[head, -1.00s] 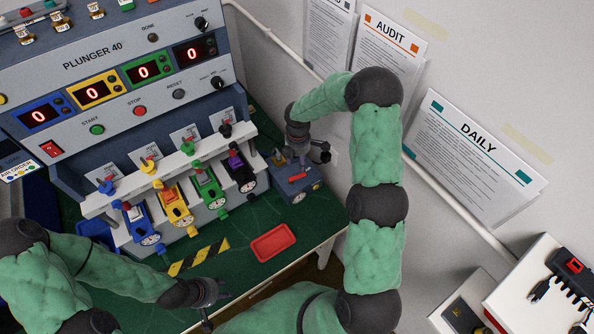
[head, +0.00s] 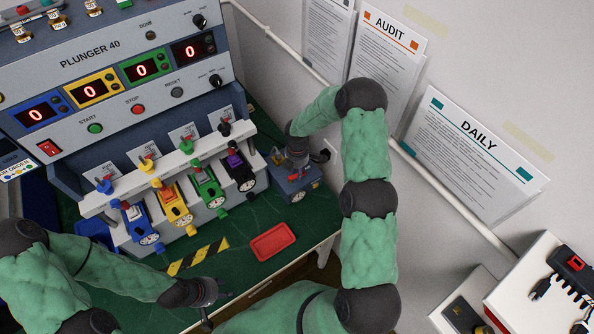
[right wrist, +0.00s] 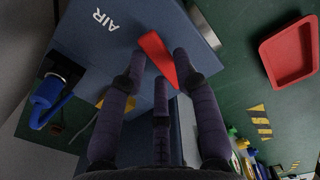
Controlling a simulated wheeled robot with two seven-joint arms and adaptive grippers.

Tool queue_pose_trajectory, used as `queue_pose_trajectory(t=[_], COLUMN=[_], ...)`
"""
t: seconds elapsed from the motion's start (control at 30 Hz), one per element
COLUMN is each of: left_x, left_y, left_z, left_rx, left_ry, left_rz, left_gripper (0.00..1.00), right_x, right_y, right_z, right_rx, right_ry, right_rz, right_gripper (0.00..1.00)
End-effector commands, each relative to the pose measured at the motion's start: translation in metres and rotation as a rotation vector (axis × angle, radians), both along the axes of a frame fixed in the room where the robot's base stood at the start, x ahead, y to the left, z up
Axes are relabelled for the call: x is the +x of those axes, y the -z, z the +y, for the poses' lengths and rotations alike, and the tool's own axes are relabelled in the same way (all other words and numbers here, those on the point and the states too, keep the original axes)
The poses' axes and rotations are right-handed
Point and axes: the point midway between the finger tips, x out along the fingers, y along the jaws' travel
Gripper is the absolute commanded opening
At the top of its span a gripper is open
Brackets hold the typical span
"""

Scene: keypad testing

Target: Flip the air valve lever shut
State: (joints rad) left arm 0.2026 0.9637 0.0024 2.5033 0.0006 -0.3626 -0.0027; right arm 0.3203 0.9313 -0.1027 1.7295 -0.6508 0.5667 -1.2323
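The air valve is a blue-grey box marked AIR (right wrist: 95,35) at the right end of the green bench, also in the head view (head: 303,188). Its red lever (right wrist: 157,57) lies slantwise across the box's edge in the right wrist view. My right gripper (right wrist: 160,66) is open, with two fingertips on either side of the lever and a third finger below. I cannot tell whether any finger touches it. In the head view my right gripper (head: 297,166) is over the box and hides part of the lever. My left gripper (head: 216,297) is open and empty at the bench's front.
A red tray (head: 271,242) lies on the bench in front of the box, also in the right wrist view (right wrist: 290,55). Left of the box stands a row of coloured valve units (head: 205,190) under the PLUNGER 40 panel (head: 110,70). The wall is close on the right.

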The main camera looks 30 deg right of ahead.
Motion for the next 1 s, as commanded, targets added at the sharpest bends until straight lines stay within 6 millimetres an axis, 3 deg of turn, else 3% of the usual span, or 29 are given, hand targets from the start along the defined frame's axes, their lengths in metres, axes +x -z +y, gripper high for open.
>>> queue_pose_trajectory(t=[0.03, 0.07, 0.27, 0.6, 0.93, 0.97, 1.0], left_x=[0.0, 0.0, 0.0, 0.0, 0.0, 0.0, 0.0], left_y=[0.0, 0.0, -0.0003, -0.003, -0.0028, -0.0028, -0.0028], left_z=[0.0, 0.0, 0.0, 0.0, -0.0001, -0.0001, 0.0], left_rx=[0.0, 0.0, 0.0, 0.0, 0.0, 0.0, 0.0], left_ry=[0.0, 0.0, 0.0, 0.0, 0.0, 0.0, 0.0], left_rz=[0.0, 0.0, 0.0, 0.0, 0.0, 0.0, 0.0], left_gripper=[0.4, 0.4, 0.4, 0.4, 0.4, 0.4, 0.4], right_x=[-0.0001, 0.0, 0.0004, 0.0056, 0.0061, 0.0061, 0.0061], right_y=[-0.0001, -0.0001, -0.0003, -0.0006, -0.0003, -0.0003, -0.0003], right_z=[0.0, 0.0, 0.0002, 0.0009, 0.001, 0.001, 0.001], right_rx=[0.0, 0.0, 0.0, 0.0, 0.0, 0.0, 0.0], right_ry=[0.0, 0.0, -0.013, -0.189, -0.203, -0.203, -0.203], right_rz=[0.0, 0.0, 0.0, 0.0, 0.0, 0.0, 0.0], right_gripper=[0.06, 0.0, 0.0, 0.0, 0.0, 0.36, 0.47])
